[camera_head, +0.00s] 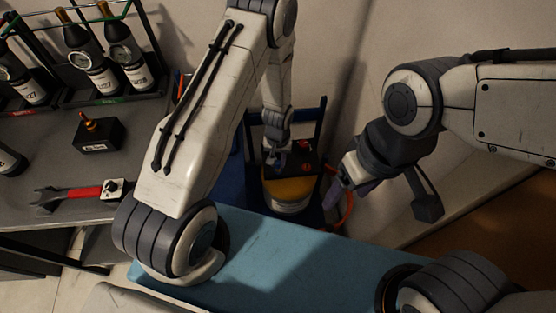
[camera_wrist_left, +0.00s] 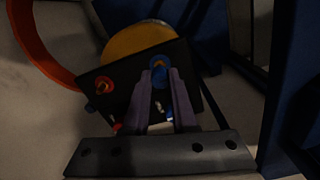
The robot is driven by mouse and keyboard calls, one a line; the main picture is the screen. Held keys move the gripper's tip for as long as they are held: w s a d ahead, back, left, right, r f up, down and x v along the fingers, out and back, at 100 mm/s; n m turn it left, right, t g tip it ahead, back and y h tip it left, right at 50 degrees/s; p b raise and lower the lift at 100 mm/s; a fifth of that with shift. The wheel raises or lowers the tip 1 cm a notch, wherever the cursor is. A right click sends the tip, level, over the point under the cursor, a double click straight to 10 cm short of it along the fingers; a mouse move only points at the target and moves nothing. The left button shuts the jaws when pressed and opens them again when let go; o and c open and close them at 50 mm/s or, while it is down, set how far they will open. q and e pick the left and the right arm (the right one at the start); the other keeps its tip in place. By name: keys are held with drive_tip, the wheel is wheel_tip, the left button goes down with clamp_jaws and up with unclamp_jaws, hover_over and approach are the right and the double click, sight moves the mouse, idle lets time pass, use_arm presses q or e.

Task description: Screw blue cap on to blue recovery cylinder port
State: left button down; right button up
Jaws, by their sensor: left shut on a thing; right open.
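The recovery cylinder (camera_head: 287,190) has a yellow top and a pale body. It stands low in a dark blue frame, and its yellow part also shows in the left wrist view (camera_wrist_left: 138,40). A black block (camera_wrist_left: 120,78) with a red-orange fitting (camera_wrist_left: 103,84) is on top of it. My left gripper (camera_head: 278,155) is over the block. In the left wrist view its purple fingers are shut on the small blue cap (camera_wrist_left: 159,66), against the block's face. The port is hidden, so I cannot tell whether the cap is seated. My right gripper (camera_head: 350,180) is open and empty, right of the cylinder.
A red-orange hose (camera_wrist_left: 40,50) curves beside the cylinder. The dark blue frame (camera_wrist_left: 290,85) stands close around it. The grey bench (camera_head: 45,150) at left holds bottles with gauges, a black box (camera_head: 98,134) and a red-handled wrench (camera_head: 85,191). A blue surface (camera_head: 270,250) lies in front.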

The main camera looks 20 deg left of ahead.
use_arm(q)
drive_tip(key=shift+f+b, duration=0.6)
drive_tip(key=shift+f, duration=0.35)
drive_tip(key=shift+f, duration=0.1)
idle(0.6)
drive_tip(key=m, duration=0.4)
drive_tip(key=shift+m+p, duration=0.3)
drive_tip(key=shift+p, duration=0.05)
drive_tip(key=shift+m, duration=0.3)
drive_tip(key=m, duration=0.5)
drive_tip(key=shift+m, duration=0.3)
